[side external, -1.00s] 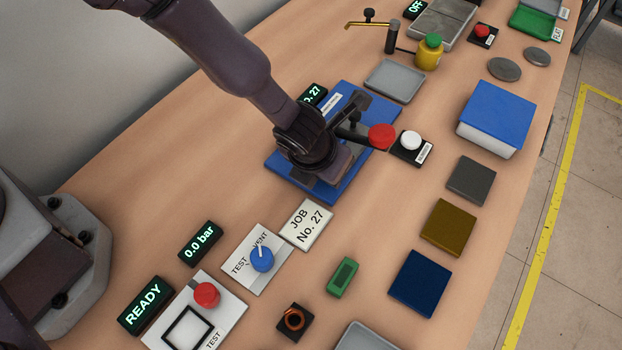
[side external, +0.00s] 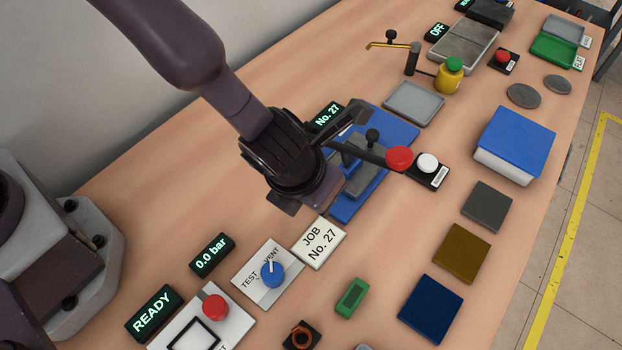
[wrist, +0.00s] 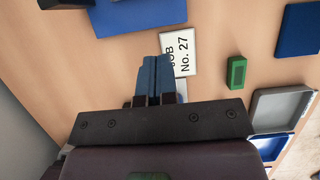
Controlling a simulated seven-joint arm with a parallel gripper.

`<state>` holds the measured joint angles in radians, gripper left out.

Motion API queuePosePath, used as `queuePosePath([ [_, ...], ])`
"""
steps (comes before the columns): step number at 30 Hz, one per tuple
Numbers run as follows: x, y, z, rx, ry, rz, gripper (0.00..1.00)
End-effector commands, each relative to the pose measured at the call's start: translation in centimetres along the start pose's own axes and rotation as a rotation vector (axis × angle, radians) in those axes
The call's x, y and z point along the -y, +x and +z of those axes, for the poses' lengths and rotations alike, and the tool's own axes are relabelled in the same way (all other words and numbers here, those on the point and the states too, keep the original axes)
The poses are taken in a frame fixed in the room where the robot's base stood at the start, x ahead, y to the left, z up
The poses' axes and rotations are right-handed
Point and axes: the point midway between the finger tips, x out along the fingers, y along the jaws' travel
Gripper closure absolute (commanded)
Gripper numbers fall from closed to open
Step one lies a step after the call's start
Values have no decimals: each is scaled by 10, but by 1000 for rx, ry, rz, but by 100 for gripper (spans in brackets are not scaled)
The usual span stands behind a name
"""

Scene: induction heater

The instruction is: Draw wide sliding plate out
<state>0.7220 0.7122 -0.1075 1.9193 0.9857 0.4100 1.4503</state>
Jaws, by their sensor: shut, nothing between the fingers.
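A blue base plate (side external: 397,134) carries a grey fixture (side external: 362,172) with a black knob and a long dark lever ending in a red ball (side external: 399,157). The blue plate (wrist: 140,14) also shows at the top of the wrist view. I cannot tell which part is the wide sliding plate; my arm hides part of the fixture. My gripper (side external: 312,208) is just left of and partly in front of the fixture. In the wrist view its two blue fingers (wrist: 154,80) are together, empty, and overlap the edge of the JOB No. 27 card (wrist: 180,50).
A black box with a white button (side external: 428,163) is beside the red ball. The JOB card, a blue TEST/VENT knob (side external: 272,273) and a red button (side external: 215,307) lie nearer. A grey tray (side external: 414,103) is behind. Bare wood lies left of the gripper.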

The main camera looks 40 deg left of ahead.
Motion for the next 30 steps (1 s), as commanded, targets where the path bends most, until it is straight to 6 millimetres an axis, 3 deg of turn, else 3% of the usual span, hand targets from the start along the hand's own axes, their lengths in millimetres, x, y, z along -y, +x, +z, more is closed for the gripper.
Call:
queuePosePath([
  [3, 0, -15, 1, 1, -3, -1, 100],
  [4, 0, -17, 1, 0, -2, 0, 95],
  [8, -13, -16, 10, -3, -38, 19, 66],
  [10, -27, -8, 36, -1, -176, 28, 49],
  [15, -43, 1, 90, -19, -961, 7, 49],
  [21, -50, 0, 136, -76, -1858, -32, 49],
  [27, -39, -7, 156, -173, -2497, -42, 49],
  [30, -36, -8, 157, -202, -2670, -29, 49],
])
